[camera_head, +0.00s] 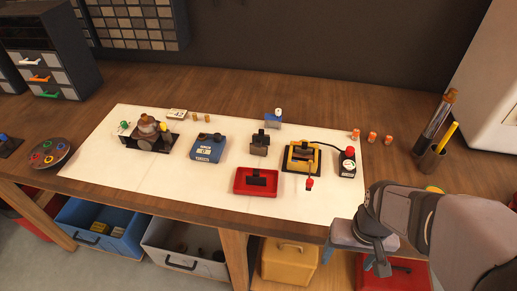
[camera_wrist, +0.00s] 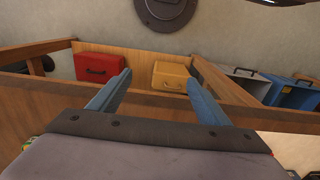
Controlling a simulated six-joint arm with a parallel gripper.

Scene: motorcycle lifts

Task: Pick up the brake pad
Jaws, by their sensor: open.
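A dark, flat piece with a raised upright part lies in the red tray (camera_head: 240,188) on the white mat (camera_head: 215,200). A similar dark block (camera_head: 260,144) stands behind it, and another dark piece sits on the yellow-topped fixture (camera_head: 291,165). I cannot tell for sure which of these is the brake pad. My gripper (camera_head: 355,262) is at the table's front edge, right of and nearer than the tray, well apart from all of them. In the wrist view its blue fingers (camera_wrist: 158,82) are spread with nothing between them.
A pen cup (camera_head: 432,158) stands at right. Bins and a yellow case (camera_head: 290,262) sit below the tabletop. Bare mat lies around the tray.

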